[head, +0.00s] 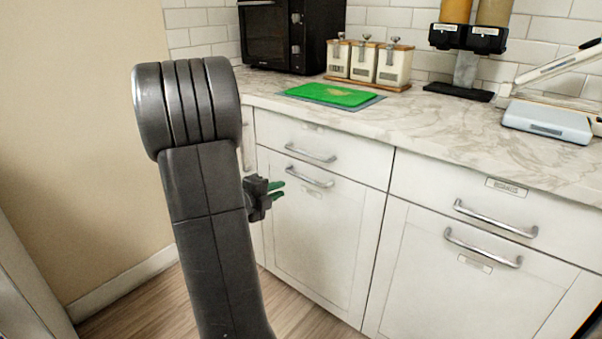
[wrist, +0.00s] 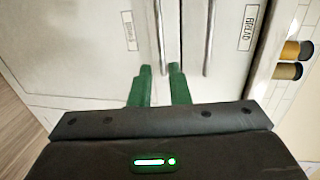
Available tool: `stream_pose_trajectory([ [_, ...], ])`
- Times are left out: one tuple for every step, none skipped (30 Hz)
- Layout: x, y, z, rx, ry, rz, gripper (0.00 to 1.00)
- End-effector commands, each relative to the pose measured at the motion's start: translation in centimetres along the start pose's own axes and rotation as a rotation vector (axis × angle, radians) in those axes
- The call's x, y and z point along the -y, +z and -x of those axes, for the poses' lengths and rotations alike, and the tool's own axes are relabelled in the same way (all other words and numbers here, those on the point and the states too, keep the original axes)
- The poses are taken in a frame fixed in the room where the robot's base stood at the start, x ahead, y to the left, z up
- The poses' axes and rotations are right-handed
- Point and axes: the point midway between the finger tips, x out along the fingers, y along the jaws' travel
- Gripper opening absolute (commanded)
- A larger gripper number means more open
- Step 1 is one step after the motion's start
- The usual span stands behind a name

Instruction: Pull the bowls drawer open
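My gripper (head: 279,190) is open and empty, its two green fingers apart in front of the left cabinet in the head view. It appears just left of that cabinet's lower handle (head: 310,177), with an upper handle (head: 310,152) above it. In the wrist view, my gripper (wrist: 161,69) points at a lower handle (wrist: 158,35), which lines up between the fingertips; contact cannot be told. A small label (wrist: 131,31) beside that handle is too blurred to read surely. The other handle (wrist: 210,35) is by a label (wrist: 250,27) that seems to say BREAD. The fronts look closed.
The right cabinet has an upper handle (head: 495,218) and a lower handle (head: 483,248). The floor before the cabinets is clear.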

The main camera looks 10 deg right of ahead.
Motion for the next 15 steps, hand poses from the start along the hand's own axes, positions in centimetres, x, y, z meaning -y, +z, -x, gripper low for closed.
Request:
stream_pose_trajectory([
  [-0.1,-0.1,-0.4,-0.005,0.000,-0.003,0.16],
  [-0.1,-0.1,-0.8,-0.006,0.000,-0.004,0.16],
  [-0.1,-0.1,-1.3,-0.006,-0.001,-0.004,0.16],
  [-0.2,-0.1,-1.8,-0.006,0.000,-0.003,0.16],
  [-0.2,-0.1,-2.3,-0.006,0.000,-0.003,0.16],
  [-0.2,-0.2,-3.1,-0.007,-0.001,-0.002,0.16],
  [-0.2,-0.1,-3.7,-0.006,-0.001,-0.001,0.16],
  [-0.3,-0.2,-4.4,-0.006,0.000,-0.001,0.16],
  [-0.3,-0.2,-5.3,-0.006,-0.001,-0.001,0.16],
  [-0.3,-0.2,-6.0,-0.006,-0.001,-0.002,0.16],
  [-0.3,-0.2,-6.6,-0.006,0.000,-0.002,0.16],
  [-0.3,-0.2,-7.5,-0.005,-0.001,-0.001,0.16],
  [-0.3,-0.2,-8.1,-0.005,0.000,0.000,0.16],
  [-0.3,-0.2,-8.7,-0.005,-0.001,0.000,0.16],
  [-0.2,-0.1,-9.5,-0.004,-0.001,-0.001,0.16],
])
